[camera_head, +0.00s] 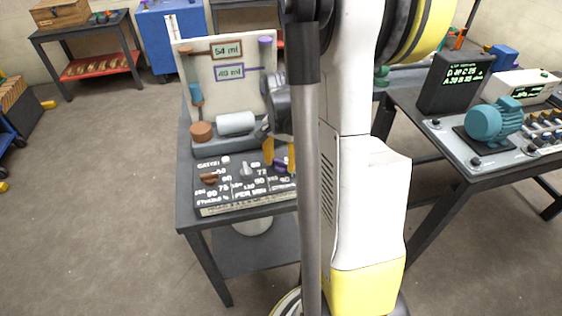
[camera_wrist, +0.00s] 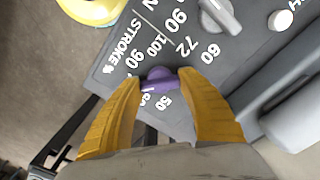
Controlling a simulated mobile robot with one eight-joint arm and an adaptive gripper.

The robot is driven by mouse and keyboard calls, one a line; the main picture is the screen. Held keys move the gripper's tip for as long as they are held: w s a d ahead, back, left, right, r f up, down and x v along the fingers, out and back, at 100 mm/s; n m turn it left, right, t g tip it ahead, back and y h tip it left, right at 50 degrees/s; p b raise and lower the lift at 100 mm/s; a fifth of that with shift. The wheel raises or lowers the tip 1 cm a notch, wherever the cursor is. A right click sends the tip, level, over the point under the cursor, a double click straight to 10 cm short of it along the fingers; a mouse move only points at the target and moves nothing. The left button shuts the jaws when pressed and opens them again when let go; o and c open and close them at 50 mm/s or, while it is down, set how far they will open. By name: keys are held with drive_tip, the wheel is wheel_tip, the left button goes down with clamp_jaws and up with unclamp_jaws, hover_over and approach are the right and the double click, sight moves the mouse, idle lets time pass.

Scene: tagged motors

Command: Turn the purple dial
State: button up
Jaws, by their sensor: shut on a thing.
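The purple dial (camera_wrist: 160,78) sits on the dark control panel, and in the wrist view it lies between the tips of my gripper's yellow fingers. My gripper (camera_wrist: 163,82) is shut on the dial, one finger on each side. In the head view my gripper (camera_head: 279,156) reaches down to the right side of the panel (camera_head: 240,200), and the purple dial (camera_head: 280,166) shows partly behind a finger. White numbers such as 50, 90 and 100 are printed around the dials. Part of the dial's scale is hidden by the fingers.
A grey dial (camera_head: 246,168) and a brown dial (camera_head: 209,178) sit left of the purple one. A table with a teal motor (camera_head: 494,120) is at the right. Open floor (camera_head: 110,200) lies left.

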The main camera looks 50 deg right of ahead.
sight(281, 161)
drive_tip(key=shift+m, duration=0.5)
drive_tip(key=o, duration=1.2)
wheel_tip(281, 161, up, 12)
